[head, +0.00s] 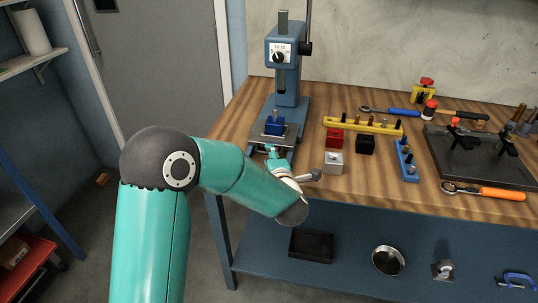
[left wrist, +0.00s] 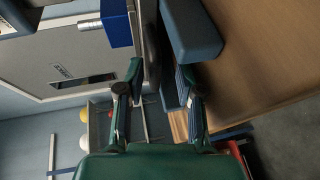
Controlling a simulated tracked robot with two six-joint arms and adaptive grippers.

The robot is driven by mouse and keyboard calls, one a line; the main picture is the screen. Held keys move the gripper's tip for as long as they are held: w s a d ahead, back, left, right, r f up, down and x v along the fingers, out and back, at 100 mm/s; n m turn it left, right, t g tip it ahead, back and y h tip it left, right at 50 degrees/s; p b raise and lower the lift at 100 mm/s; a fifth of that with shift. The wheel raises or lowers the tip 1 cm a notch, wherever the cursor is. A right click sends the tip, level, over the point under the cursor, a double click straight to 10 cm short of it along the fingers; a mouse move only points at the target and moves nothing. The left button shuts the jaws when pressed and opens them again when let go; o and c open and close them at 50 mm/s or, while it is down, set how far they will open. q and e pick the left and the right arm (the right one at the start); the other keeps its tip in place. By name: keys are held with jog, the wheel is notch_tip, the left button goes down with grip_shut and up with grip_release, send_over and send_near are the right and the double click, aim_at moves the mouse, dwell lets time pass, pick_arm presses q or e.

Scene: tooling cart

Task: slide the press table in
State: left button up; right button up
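The blue arbor press (head: 286,62) stands at the back left of the wooden bench. Its grey press table (head: 291,131) sits low at the front of the press and carries a blue block (head: 273,126) with a pin on top. My left gripper (head: 279,153) is at the front edge of the press table, partly hidden by my wrist. In the left wrist view, the fingers of the left gripper (left wrist: 160,85) are apart. The table's edge lies close ahead of or between them; contact cannot be told. The blue block (left wrist: 117,22) shows upper left. My right gripper is out of view.
Right of the press are a red block (head: 335,138), a silver block (head: 333,162), a black block (head: 366,144), a yellow pin rack (head: 363,126) and a blue pin rack (head: 406,160). A dark fixture plate (head: 490,170) lies further right. The bench's left front corner is clear.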

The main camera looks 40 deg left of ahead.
pick_arm(q)
jog(key=v, duration=1)
jog(key=shift+s, duration=0.2)
jog(key=shift+d, duration=0.15)
